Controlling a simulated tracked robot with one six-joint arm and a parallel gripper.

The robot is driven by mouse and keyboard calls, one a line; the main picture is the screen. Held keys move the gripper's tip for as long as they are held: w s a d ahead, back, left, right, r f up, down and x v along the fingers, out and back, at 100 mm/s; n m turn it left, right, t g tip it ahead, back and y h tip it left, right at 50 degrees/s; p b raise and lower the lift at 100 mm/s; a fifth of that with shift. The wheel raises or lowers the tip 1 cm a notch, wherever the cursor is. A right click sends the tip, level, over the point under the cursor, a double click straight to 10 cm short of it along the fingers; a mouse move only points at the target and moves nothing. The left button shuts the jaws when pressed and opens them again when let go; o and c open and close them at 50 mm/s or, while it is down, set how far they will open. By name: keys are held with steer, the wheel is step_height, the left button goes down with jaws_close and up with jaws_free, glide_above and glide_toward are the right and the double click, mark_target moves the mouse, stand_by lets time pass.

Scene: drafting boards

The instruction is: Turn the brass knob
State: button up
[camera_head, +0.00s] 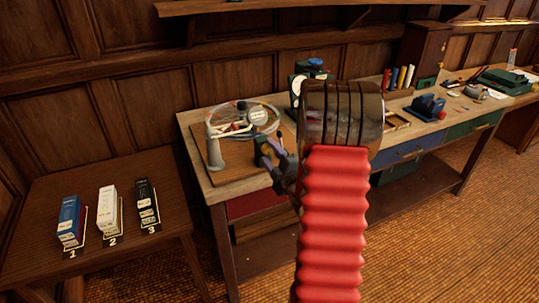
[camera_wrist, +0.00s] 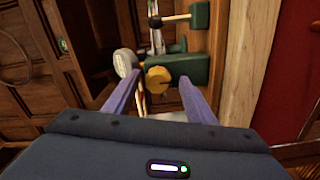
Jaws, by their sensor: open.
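The brass knob (camera_wrist: 158,80) is a small yellow round piece on a green body (camera_wrist: 188,68) in the wrist view. It lies between my two purple fingertips in the picture, with a gap to each side. I cannot tell how far beyond the tips it is. My gripper (camera_wrist: 159,76) is open and empty. In the head view my gripper (camera_head: 268,158) is by the front left part of the long bench, partly behind my red arm sleeve.
A dark table (camera_head: 150,239) at left holds three small boxes above numbers. A wall shelf (camera_head: 240,6) runs above. Floor at right is clear.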

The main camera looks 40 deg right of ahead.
steer(key=v, duration=1.3)
steer(key=shift+s+a, duration=0.15)
steer(key=shift+s, duration=0.2)
steer(key=s+d+f+m+g, duration=0.2)
steer(key=s+f+m+g, duration=0.25)
steer(key=f, duration=0.25)
steer(key=s+d+f+m+g, duration=0.1)
steer(key=s+f+m+g, duration=0.2)
steer(key=f+m+g, duration=0.3)
steer(key=s+a+r+y, duration=0.1)
steer(key=a+r, duration=0.6)
steer(key=a, duration=0.5)
steer(key=s+a+r+m+g+y, duration=0.1)
steer(key=a+r+y, duration=0.1)
steer(key=a+r, duration=0.6)
steer(key=s+a+r+y, duration=0.2)
steer(key=a+r, duration=0.6)
steer(key=a, duration=0.8)
steer(key=shift+a+r, duration=0.15)
